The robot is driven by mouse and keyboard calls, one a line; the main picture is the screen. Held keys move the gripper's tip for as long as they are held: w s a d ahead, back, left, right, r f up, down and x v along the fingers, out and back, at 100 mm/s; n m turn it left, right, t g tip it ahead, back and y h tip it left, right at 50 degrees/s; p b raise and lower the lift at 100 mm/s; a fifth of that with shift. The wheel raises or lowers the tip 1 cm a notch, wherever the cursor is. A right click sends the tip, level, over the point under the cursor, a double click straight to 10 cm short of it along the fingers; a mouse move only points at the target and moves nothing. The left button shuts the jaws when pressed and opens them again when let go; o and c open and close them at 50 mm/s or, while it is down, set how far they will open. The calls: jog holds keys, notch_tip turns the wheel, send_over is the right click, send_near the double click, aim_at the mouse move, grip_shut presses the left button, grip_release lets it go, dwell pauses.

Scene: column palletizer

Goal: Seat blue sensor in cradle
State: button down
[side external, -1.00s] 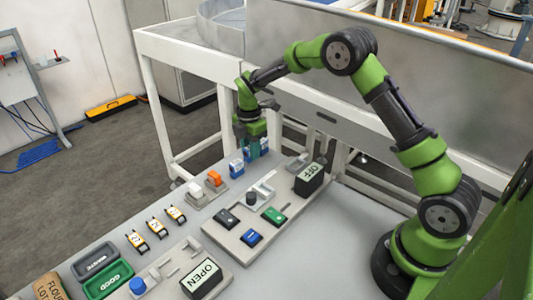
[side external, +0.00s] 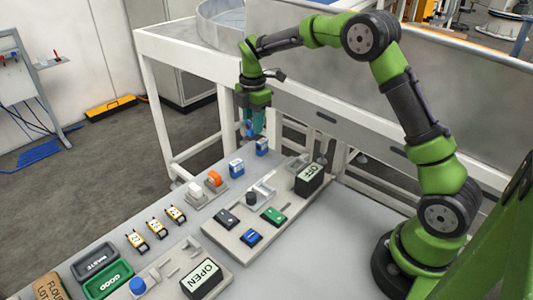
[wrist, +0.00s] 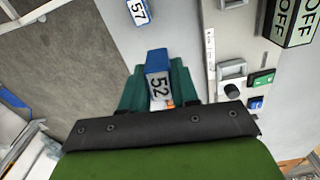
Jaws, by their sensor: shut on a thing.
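My gripper (side external: 254,122) is shut on a blue-and-grey sensor (side external: 249,129) and holds it in the air above the far end of the bench. In the wrist view the held sensor (wrist: 157,75) is marked 52 and sits between the green fingers. Two other blue-and-white sensors stand below on the bench, one nearer (side external: 236,168) and one farther (side external: 262,147). A sensor marked 57 (wrist: 138,12) shows in the wrist view. A grey open holder, which may be the cradle, (side external: 265,189) is on the control panel and looks empty.
The panel (side external: 222,232) carries a black knob, green and blue switches and an OFF block (side external: 309,180). White (side external: 195,190) and orange (side external: 214,179) parts stand nearby. A metal-framed machine rises behind the bench.

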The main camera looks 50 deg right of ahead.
jog(key=s+d+f+n, duration=0.15)
jog(key=s+d, duration=0.35)
jog(key=s, duration=0.7)
jog(key=shift+f, duration=2.85)
jog(key=shift+f, duration=0.7)
jog(key=shift+c, duration=2.3)
grip_release()
notch_tip(320, 180, up, 7)
jog(key=shift+m, duration=0.25)
